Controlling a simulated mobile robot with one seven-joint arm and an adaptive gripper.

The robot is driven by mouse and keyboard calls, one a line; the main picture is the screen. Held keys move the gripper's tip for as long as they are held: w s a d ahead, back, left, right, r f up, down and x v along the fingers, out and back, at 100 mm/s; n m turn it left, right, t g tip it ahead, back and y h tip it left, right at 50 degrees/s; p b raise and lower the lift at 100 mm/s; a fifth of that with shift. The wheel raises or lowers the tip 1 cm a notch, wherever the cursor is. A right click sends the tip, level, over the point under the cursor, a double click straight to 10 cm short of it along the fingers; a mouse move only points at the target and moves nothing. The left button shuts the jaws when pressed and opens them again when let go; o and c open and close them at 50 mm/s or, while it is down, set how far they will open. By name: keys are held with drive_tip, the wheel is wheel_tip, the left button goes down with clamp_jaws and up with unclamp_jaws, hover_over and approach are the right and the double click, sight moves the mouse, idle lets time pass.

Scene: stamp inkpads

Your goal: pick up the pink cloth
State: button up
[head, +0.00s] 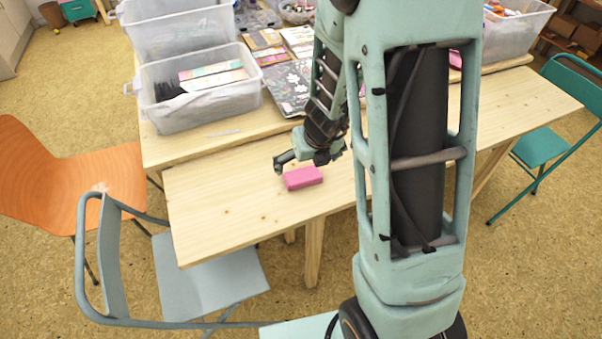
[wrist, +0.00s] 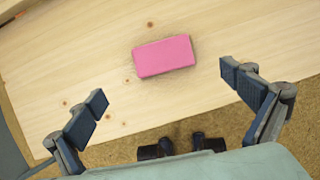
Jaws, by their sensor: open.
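The pink cloth (head: 303,178) looks like a small pink block lying flat on the light wooden table, near its front edge. In the wrist view the pink cloth (wrist: 164,56) lies on bare wood, beyond the fingertips and roughly between their lines. My gripper (head: 309,160) hangs just above and behind it in the head view. In the wrist view my gripper (wrist: 170,91) has its two dark finger pads spread wide, with nothing between them. The gripper is open and apart from the cloth.
The wooden table (head: 215,205) is bare around the cloth. A clear plastic bin (head: 205,108) stands at the back left, with patterned books (head: 287,88) beside it. A grey chair (head: 205,275) and an orange chair (head: 95,180) stand at the left, a green chair (head: 545,145) at the right.

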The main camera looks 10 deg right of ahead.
sight(303, 174)
drive_tip(key=b+x, duration=0.2)
drive_tip(key=x, duration=0.2)
drive_tip(key=shift+f, duration=0.15)
drive_tip(key=shift+b+x, duration=1.7)
drive_tip(key=shift+x, duration=1.05)
drive_tip(key=shift+w+d, duration=0.1)
drive_tip(key=shift+d, duration=0.05)
drive_tip(key=shift+c, duration=0.6)
drive_tip(key=shift+r, duration=0.2)
drive_tip(key=c, duration=1.1)
